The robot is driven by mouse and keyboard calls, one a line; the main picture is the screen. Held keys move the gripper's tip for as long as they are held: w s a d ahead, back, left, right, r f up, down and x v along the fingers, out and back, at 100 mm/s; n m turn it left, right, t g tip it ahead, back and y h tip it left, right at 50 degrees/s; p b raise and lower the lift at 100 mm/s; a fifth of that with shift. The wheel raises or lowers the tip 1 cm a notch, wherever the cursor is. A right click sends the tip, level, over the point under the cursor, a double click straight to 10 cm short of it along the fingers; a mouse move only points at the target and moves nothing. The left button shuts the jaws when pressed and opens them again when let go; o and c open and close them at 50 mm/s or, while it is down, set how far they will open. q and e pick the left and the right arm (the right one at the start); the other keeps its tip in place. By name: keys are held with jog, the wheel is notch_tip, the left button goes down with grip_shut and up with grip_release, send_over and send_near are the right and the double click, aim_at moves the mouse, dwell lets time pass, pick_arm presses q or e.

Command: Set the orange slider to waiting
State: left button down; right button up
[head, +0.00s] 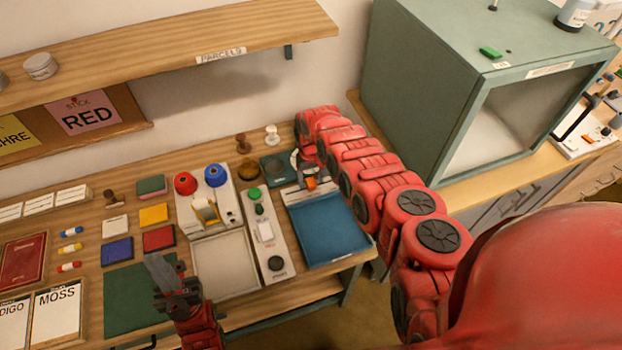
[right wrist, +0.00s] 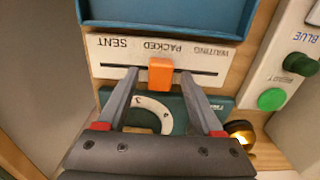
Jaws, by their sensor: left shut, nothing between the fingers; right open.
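The orange slider (right wrist: 161,76) sits in a dark slot on a white panel (right wrist: 108,58) marked SENT, PACKED and WAITING, upside down in the right wrist view. It stands by PACKED, the middle mark, with WAITING to its right in that view. In the head view the slider (head: 311,183) shows small, just behind the blue tray. My right gripper (right wrist: 158,73) is open, with one finger on each side of the slider; I cannot tell whether either touches it. My left gripper (head: 158,265) is shut and empty above the green mat at the front left.
The blue tray (head: 330,230) lies in front of the slider panel. A teal dial unit (right wrist: 216,101) is behind it. A button panel (head: 274,240) stands to the left, and a green box (head: 420,90) stands at the right behind my right arm.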

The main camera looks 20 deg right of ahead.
grip_shut()
dwell(1.4)
